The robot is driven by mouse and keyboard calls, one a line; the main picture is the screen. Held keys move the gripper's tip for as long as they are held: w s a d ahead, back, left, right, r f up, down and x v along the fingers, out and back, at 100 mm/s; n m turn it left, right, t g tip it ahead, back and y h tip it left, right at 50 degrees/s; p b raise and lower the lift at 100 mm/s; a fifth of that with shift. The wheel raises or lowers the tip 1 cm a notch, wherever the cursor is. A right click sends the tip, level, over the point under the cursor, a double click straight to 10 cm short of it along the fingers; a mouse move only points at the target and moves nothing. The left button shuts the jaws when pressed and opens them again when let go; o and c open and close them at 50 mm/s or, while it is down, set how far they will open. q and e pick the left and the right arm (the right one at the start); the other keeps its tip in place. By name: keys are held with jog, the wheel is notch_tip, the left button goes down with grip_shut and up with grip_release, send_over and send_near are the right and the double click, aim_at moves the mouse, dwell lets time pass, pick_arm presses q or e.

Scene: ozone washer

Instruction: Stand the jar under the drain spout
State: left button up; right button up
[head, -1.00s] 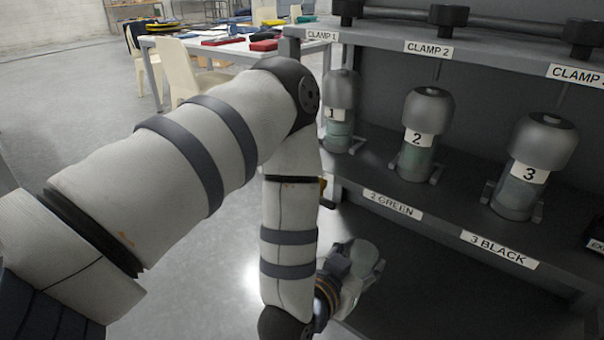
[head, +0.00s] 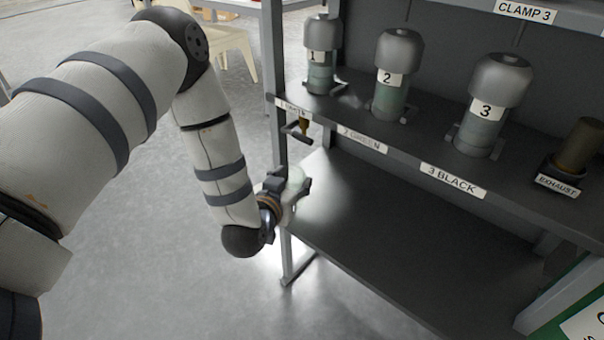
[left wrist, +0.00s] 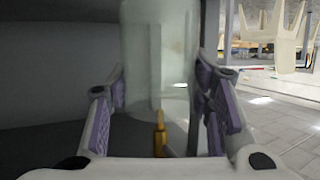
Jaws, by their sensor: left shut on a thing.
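My left gripper (head: 292,188) is shut on a pale, clear glass jar (head: 296,178), beside the front left post of the rack. In the left wrist view the jar (left wrist: 158,55) stands between the two purple-padded fingers (left wrist: 160,115). The brass drain spout (head: 304,128) hangs below the middle shelf at its left end. The jar is lower in the picture than the spout; I cannot tell whether it is directly under it. In the left wrist view a brass piece (left wrist: 160,135) shows below the jar. The gripper hides part of the jar. My right gripper is out of view.
The lower shelf (head: 400,250) is bare and dark. Numbered bottles stand on the middle shelf, with bottle 1 (head: 321,58) above the spout. A brown exhaust piece (head: 580,145) sits at the right. The rack's left post (head: 272,60) is close to my gripper. Open floor lies left.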

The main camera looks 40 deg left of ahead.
pick_arm(q)
jog(key=b+x, duration=0.1)
jog(key=x, duration=0.8)
jog(key=shift+w+f+b, duration=0.15)
jog(key=shift+f+b, duration=0.1)
jog(key=shift+b, duration=0.15)
jog(key=shift+f, duration=0.1)
jog(key=o, duration=1)
jog(key=shift+f, duration=0.1)
